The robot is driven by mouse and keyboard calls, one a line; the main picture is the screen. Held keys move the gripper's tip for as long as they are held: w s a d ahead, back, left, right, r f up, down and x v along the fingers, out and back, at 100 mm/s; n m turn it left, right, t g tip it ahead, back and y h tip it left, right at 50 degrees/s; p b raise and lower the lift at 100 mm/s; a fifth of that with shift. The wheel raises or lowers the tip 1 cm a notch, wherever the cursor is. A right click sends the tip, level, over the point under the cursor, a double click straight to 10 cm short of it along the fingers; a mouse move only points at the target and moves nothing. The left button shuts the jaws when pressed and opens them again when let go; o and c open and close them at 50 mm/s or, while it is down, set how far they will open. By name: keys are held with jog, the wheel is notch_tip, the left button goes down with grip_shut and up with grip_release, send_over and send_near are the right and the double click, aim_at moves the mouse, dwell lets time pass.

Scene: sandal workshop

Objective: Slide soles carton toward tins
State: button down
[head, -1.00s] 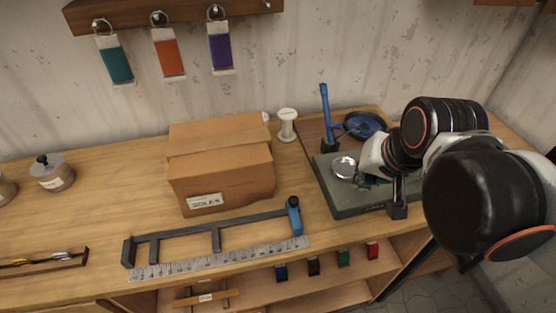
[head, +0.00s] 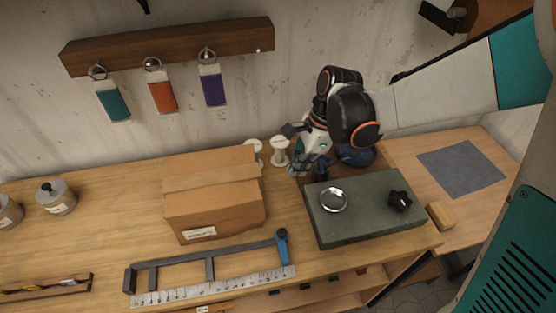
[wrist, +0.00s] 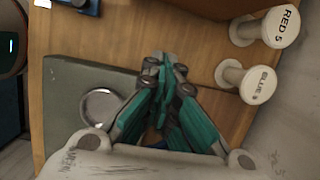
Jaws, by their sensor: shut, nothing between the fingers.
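The soles carton (head: 212,205) is a closed brown cardboard box with a white label, standing on the wooden bench in the head view. Two grey lidded tins, a nearer tin (head: 56,200) and another tin (head: 9,214) cut by the frame edge, stand to its left with bare bench between. My gripper (head: 298,169) is to the right of the carton, apart from it, near the thread spools.
A grey-green slab (head: 365,226) with a round metal dish (head: 334,200) lies right. A blue-handled frame with a ruler (head: 215,287) lies in front of the carton.

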jog(key=b+x, duration=0.3)
jog(key=x, duration=0.6)
jog(key=shift+a+f, duration=0.1)
jog(key=shift+f, duration=0.3)
jog(key=a, duration=0.1)
jog(key=s+a, duration=0.1)
jog(key=a, duration=0.1)
jog(key=shift+f+b, duration=0.15)
jog(key=shift+b, duration=0.2)
jog(key=shift+s+a, duration=0.1)
jog(key=shift+a, duration=0.4)
jog(key=s+a, duration=0.2)
jog(key=a, duration=0.7)
jog(key=s+a+b, duration=0.1)
jog(key=s+a, duration=0.1)
jog(key=a, duration=0.6)
jog(key=s+a, duration=0.3)
jog(key=a, duration=0.6)
jog(key=shift+s+a, duration=0.1)
jog(key=shift+a, duration=0.25)
jog(key=shift+d+b, duration=0.1)
jog(key=shift+b, duration=0.2)
